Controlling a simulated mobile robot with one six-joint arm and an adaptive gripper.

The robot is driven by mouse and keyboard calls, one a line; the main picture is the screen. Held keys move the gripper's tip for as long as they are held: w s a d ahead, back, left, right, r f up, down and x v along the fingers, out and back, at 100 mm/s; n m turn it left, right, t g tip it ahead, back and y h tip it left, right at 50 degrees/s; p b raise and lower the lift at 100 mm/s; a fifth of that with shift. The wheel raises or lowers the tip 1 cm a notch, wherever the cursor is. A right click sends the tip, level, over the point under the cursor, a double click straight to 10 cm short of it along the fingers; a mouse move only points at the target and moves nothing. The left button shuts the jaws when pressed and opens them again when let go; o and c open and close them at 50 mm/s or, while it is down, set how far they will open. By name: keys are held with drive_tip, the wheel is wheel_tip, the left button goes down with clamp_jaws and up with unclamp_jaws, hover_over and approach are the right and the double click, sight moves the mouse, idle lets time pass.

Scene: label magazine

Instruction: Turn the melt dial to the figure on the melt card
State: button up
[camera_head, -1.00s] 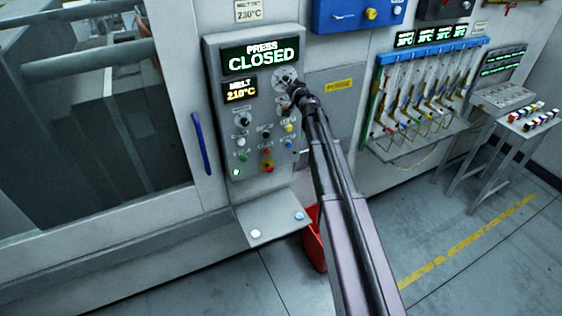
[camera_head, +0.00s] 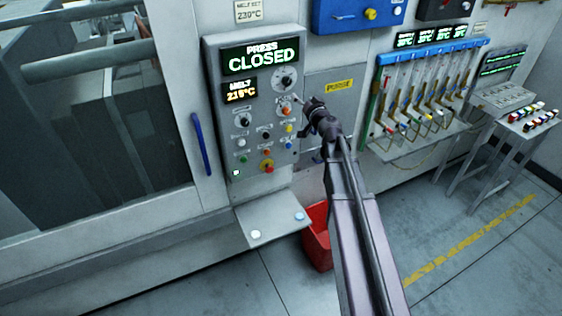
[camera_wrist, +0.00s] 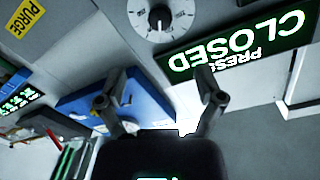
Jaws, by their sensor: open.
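The melt dial (camera_head: 285,78) is a round pale dial with a dark knob, at the upper right of the press panel (camera_head: 213,120). In the wrist view the dial (camera_wrist: 160,18) shows at the top edge. The melt card (camera_head: 249,11) above the panel appears to read 230°C. The amber melt display (camera_head: 240,91) reads about 21-something °C; its last digit is unclear. My gripper (camera_head: 303,101) is to the right of and below the dial, apart from it. In the wrist view my gripper (camera_wrist: 157,88) has its fingers spread with nothing between them.
The green press display (camera_head: 261,58) reads CLOSED. Several other knobs and buttons sit below the dial. A yellow PURGE label (camera_head: 339,86) is on the plate to the right. A blue box (camera_head: 358,14) juts out at upper right. A red bin (camera_head: 318,237) stands on the floor.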

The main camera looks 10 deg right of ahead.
drive_tip(key=s+a+f+n+g+y+b, duration=0.1)
drive_tip(key=s+a+f+n+g+b, duration=0.1)
drive_tip(key=f, duration=0.7)
drive_tip(key=s+a+f+n+g+y+b, duration=0.2)
drive_tip(key=s+a+f+g+b, duration=0.3)
drive_tip(key=s+a+f+b, duration=0.2)
drive_tip(key=shift+s+f+n+y+b, duration=0.3)
drive_tip(key=shift+s+f+b, duration=0.2)
drive_tip(key=shift+f+b, duration=0.7)
drive_tip(key=shift+f, duration=0.15)
drive_tip(key=s+f+g+h+b, duration=0.35)
drive_tip(key=s+f+g, duration=0.25)
drive_tip(key=s+f, duration=0.55)
drive_tip(key=s+d+f+m+g+h+b, duration=0.2)
drive_tip(key=s+d+f, duration=0.4)
drive_tip(key=s, duration=0.4)
drive_tip(key=shift+s+f+g+h+b, duration=0.25)
drive_tip(key=shift+g+h+b, duration=0.3)
drive_tip(key=shift+g+h, duration=0.7)
